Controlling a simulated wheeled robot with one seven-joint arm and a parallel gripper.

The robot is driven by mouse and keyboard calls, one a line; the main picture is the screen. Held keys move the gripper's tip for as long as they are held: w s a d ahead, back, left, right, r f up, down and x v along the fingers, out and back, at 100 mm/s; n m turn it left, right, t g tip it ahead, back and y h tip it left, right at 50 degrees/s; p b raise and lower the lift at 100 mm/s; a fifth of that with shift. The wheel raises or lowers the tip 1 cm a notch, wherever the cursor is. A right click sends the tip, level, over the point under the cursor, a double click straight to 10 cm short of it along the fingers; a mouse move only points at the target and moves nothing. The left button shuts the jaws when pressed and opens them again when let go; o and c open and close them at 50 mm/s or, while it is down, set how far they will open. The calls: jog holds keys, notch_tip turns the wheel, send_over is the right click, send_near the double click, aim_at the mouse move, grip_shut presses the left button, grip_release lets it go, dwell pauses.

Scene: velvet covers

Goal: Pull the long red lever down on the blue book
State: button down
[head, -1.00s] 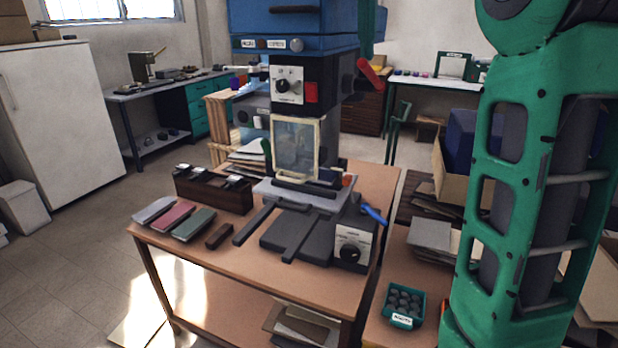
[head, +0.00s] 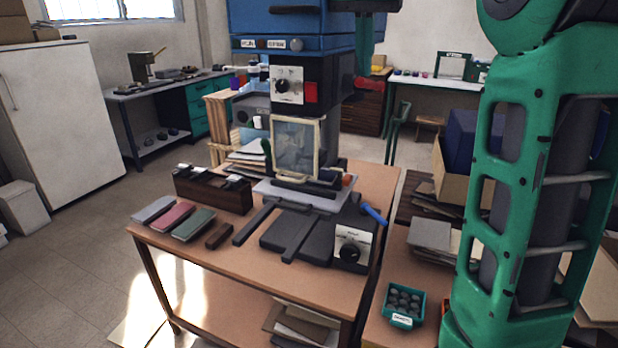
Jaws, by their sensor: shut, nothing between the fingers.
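The press has a blue head (head: 290,20) and a dark column with a dial. A reddish patch (head: 371,84) right of the column appears to be the long lever's red grip; its arm is hidden. My gripper (head: 362,72) appears at the top as green fingers under a dark palm, shut and empty. Its tips are just above the red patch; I cannot tell whether they touch. A clear framed guard (head: 296,148) stands over the grey bed (head: 285,195).
A blue-handled small lever (head: 374,214) and a dial box (head: 353,248) are at the press's right. Grey-blue, red and green covers (head: 173,216) and a brown rack (head: 213,190) are at left. My green arm fills the right side.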

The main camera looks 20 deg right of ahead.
jog(key=shift+s+a+f, duration=0.1)
jog(key=shift+f, duration=0.55)
jog(key=shift+s+a+f, duration=0.1)
jog(key=shift+f, duration=0.5)
jog(key=shift+a+x, duration=0.2)
jog(key=shift+x, duration=0.95)
dwell(1.9)
dwell(0.7)
jog(key=shift+w+d+r, duration=0.1)
jog(key=shift+d+r, duration=0.15)
jog(key=shift+r, duration=1)
jog(key=shift+w+d+r, duration=0.15)
jog(key=shift+r, duration=1.6)
jog(key=shift+w+d+r, duration=0.1)
jog(key=shift+d+r, duration=0.1)
jog(key=shift+r, duration=3.95)
